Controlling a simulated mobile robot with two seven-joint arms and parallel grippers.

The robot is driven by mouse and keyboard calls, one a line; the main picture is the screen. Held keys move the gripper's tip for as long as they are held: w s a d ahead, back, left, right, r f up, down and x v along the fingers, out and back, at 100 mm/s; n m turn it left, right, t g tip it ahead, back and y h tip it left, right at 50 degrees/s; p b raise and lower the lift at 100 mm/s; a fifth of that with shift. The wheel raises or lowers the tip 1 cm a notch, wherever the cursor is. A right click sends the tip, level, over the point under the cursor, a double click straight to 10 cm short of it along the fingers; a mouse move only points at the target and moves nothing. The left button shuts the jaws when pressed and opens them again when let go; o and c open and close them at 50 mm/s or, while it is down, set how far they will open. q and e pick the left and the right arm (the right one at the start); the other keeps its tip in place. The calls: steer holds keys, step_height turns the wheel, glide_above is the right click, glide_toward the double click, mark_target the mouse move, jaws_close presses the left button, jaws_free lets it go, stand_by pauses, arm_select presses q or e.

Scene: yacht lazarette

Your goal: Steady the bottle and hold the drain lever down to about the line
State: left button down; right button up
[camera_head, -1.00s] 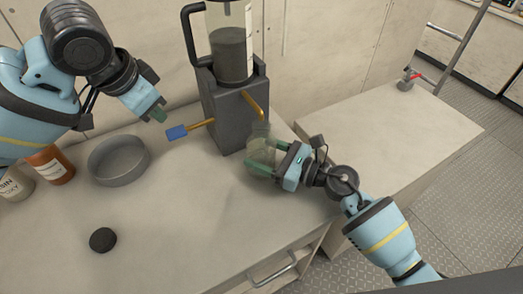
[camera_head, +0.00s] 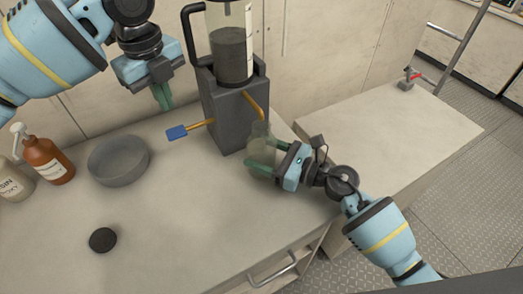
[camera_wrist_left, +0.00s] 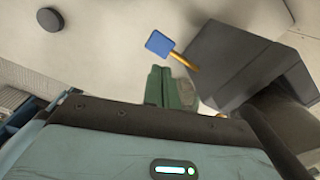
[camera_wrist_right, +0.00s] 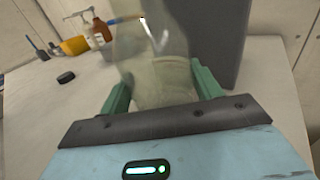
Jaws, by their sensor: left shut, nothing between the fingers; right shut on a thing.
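The clear bottle (camera_head: 261,145) stands on the bench under the brass spout (camera_head: 254,105) of the dark grey drain stand (camera_head: 233,122). My right gripper (camera_head: 264,155) is shut on the bottle, one green finger on each side; the bottle also shows in the right wrist view (camera_wrist_right: 160,75). The drain lever is a brass rod with a blue paddle (camera_head: 177,133) sticking out left of the stand. My left gripper (camera_head: 164,98) is shut and empty, above and left of the lever, apart from it. In the left wrist view the blue paddle (camera_wrist_left: 159,43) lies beyond the green fingertips.
A clear jug (camera_head: 229,45) with dark contents sits on the stand. A round grey dish (camera_head: 119,160), an orange pump bottle (camera_head: 47,160), a pale bottle (camera_head: 12,182) and a black disc (camera_head: 103,240) are on the bench. The front middle is clear.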

mark_target(175, 131)
arm_select(q)
steer(key=m, duration=0.2)
steer(key=w+r+m, duration=0.1)
steer(key=m, duration=0.1)
steer(key=shift+a+g, duration=0.2)
steer(key=shift+g, duration=0.1)
steer(key=shift+f, duration=3.3)
steer(key=shift+f, duration=0.1)
steer(key=shift+f, duration=1.85)
stand_by(2.1)
